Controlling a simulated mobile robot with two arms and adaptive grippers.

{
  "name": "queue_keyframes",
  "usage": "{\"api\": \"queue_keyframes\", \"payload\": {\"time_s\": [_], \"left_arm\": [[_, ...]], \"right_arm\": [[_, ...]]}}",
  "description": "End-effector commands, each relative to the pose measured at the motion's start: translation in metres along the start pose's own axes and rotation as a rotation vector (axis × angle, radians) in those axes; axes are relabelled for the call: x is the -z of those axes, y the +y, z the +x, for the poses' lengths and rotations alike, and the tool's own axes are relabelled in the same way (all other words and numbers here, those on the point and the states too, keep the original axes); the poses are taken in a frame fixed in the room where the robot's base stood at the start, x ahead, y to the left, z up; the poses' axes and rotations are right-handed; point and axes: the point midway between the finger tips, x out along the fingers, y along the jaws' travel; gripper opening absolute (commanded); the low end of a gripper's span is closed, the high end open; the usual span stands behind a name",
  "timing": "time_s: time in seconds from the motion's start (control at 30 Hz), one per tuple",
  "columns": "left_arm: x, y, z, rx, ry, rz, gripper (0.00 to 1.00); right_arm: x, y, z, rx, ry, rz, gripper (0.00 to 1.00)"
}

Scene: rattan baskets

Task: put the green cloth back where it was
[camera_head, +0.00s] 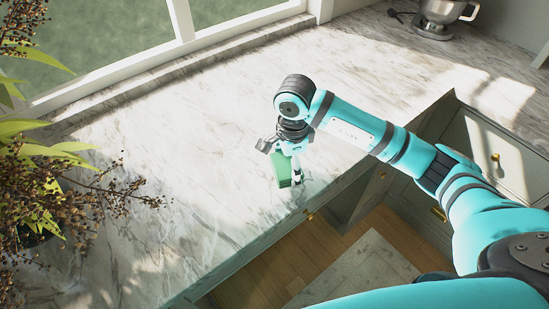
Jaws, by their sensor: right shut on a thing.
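The green cloth (281,169) looks like a small green block at the front edge of the marble counter. My right gripper (294,178) points down at the cloth's right side and is shut on it. The fingers partly hide the cloth. I cannot tell whether the cloth touches the counter or hangs just above it. My left gripper is not in view.
The marble counter (190,165) is largely clear. A leafy plant with dark berries (50,190) stands at the left. Drawers with brass knobs lie below the counter's front edge.

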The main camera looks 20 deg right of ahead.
Motion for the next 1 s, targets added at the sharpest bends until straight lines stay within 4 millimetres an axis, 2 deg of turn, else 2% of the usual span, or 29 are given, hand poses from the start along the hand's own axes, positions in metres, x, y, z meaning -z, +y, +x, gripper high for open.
{"api": "queue_keyframes", "payload": {"time_s": [0.03, 0.1, 0.27, 0.37, 0.6, 0.97, 1.0], "left_arm": [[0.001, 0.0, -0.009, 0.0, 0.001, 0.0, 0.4], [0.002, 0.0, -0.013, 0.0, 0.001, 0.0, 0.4], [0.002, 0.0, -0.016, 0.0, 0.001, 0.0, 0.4], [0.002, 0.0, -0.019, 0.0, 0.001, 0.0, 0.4], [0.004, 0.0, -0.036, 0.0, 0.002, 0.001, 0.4], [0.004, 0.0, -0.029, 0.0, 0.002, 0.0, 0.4], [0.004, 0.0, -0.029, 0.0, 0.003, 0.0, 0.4]], "right_arm": [[-0.009, -0.01, -0.003, -0.002, -0.003, 0.001, 0.6], [-0.017, -0.02, 0.0, -0.002, -0.001, 0.001, 0.6], [-0.026, -0.033, 0.004, 0.0, 0.001, -0.001, 0.6], [-0.027, -0.034, 0.008, -0.002, 0.0, 0.0, 0.6], [-0.026, -0.032, 0.036, -0.004, 0.001, 0.0, 0.6], [-0.026, -0.033, 0.045, 0.001, 0.001, -0.001, 0.6], [-0.026, -0.033, 0.045, 0.001, 0.001, -0.001, 0.87]]}}
